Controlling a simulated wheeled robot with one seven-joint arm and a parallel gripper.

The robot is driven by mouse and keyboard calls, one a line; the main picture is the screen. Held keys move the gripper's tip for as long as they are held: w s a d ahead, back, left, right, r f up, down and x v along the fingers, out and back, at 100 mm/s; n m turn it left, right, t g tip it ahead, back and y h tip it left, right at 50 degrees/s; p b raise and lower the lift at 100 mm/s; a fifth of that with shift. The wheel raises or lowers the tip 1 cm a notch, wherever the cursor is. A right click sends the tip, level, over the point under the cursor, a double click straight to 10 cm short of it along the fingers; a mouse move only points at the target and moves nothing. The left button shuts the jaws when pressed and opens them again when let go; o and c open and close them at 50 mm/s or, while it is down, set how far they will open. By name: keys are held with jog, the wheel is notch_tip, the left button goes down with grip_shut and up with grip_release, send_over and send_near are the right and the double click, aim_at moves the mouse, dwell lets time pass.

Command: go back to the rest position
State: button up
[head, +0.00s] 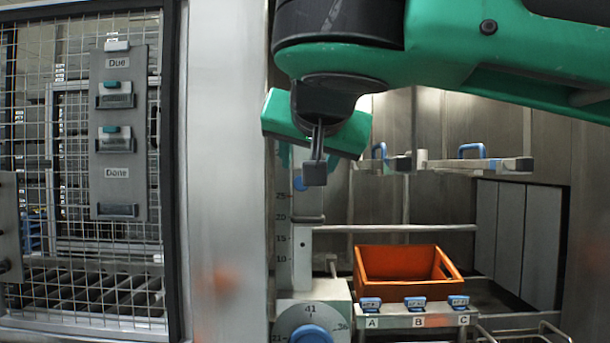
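My gripper (315,172) hangs in the upper middle of the head view, at the end of my green and black arm. The arm comes in from the upper right. The fingers point downward and are seen nearly edge-on, one in front of the other, so the gap between them is hidden. No held object can be made out. In the picture the gripper is in front of the upright scale (303,240), up and left of the orange bin (403,290). It appears apart from both.
A dial with a blue knob (311,335) is at the bottom. A bar with blue handles (471,150) is behind. A metal post (228,180) and mesh door (80,250) stand left.

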jog(key=shift+s, duration=0.25)
